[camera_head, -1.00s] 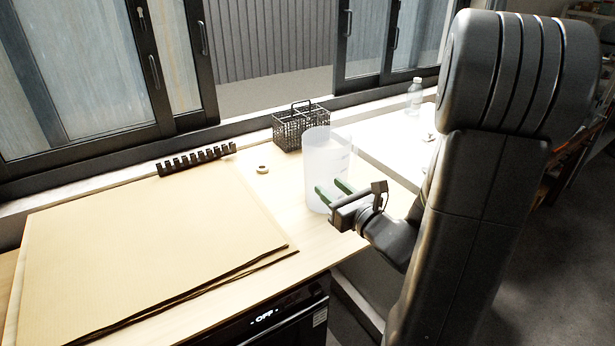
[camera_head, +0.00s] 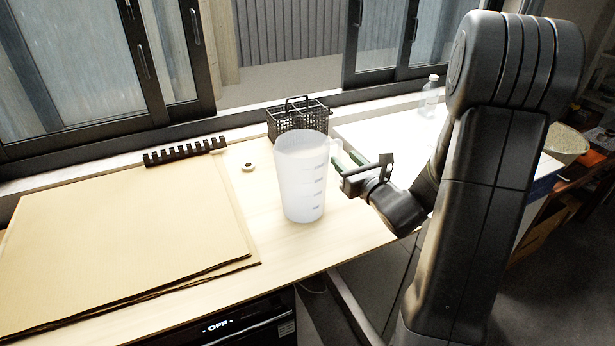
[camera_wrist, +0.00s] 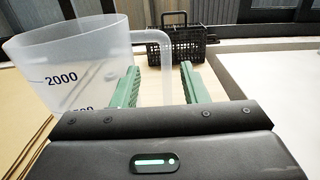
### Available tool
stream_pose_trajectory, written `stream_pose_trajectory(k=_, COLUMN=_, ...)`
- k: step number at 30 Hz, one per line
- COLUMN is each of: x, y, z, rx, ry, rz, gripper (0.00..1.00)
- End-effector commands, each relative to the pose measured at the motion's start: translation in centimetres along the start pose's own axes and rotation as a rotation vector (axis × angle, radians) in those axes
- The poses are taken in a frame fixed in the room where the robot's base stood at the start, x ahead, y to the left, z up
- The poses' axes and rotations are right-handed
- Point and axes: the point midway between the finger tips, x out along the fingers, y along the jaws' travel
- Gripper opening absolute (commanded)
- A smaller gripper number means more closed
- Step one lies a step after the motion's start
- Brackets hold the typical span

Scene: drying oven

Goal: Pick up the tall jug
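The tall jug (camera_head: 302,182) is translucent white with measuring marks and stands upright on the wooden worktop near its right end. Its handle (camera_head: 335,148) is on the right side. In the wrist view the jug (camera_wrist: 75,65) fills the upper left, with its handle (camera_wrist: 167,75) between my green fingers in the picture. My gripper (camera_head: 350,159) is to the right of the jug at handle height; it also shows in the wrist view (camera_wrist: 160,75). It is open, with a gap on both sides of the handle. I cannot tell whether the fingertips reach past the handle.
A black wire basket (camera_head: 298,118) stands behind the jug. A tape roll (camera_head: 248,167) and a black notched rack (camera_head: 185,151) lie to the left. Flat brown sheets (camera_head: 120,225) cover the left worktop. A clear bottle (camera_head: 429,97) stands on the white surface (camera_head: 385,128) at right.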

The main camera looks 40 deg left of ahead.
Motion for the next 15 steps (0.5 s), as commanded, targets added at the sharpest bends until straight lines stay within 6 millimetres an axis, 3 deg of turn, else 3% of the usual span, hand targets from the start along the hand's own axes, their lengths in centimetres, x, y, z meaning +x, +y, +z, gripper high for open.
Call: stream_pose_trajectory(k=15, x=5.1, y=-0.5, z=0.0, rx=-0.001, ry=0.0, rz=0.0, gripper=0.4)
